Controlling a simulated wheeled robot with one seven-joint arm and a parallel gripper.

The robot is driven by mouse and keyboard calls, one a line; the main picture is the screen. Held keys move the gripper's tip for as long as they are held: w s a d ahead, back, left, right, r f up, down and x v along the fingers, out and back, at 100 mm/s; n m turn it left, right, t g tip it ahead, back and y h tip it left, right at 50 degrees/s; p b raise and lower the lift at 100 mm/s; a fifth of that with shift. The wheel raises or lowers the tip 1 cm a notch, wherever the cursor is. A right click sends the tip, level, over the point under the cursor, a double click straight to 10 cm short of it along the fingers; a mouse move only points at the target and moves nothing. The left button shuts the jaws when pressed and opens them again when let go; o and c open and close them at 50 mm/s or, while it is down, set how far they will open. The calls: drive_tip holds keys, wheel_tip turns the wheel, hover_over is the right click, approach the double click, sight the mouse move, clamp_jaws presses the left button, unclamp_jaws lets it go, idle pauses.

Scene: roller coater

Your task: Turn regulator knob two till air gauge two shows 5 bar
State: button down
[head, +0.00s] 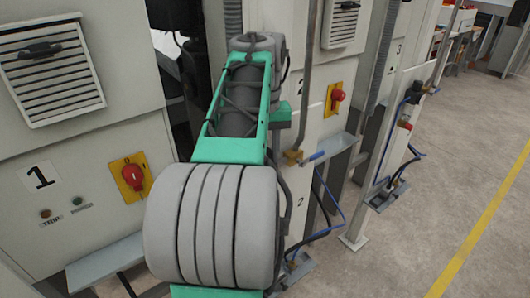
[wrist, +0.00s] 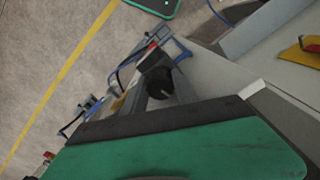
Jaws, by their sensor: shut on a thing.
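In the wrist view my gripper (wrist: 164,90) has its two grey fingers on either side of a dark, round knob (wrist: 156,64), and it is shut on it. The knob looks like a regulator knob, but no number on it can be read here. The face of air gauge two cannot be made out in either view, so its reading is not visible. In the head view my green and grey arm hides the gripper and the knob.
Another red switch (head: 337,96) is on the middle panel. Blue hoses (head: 330,200) and grey ledges stick out near the arm. The floor (head: 430,180) on the right is clear, with a yellow line.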

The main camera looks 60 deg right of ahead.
drive_tip(key=shift+m, duration=0.5)
drive_tip(key=c, duration=1)
unclamp_jaws()
drive_tip(key=shift+n, duration=0.3)
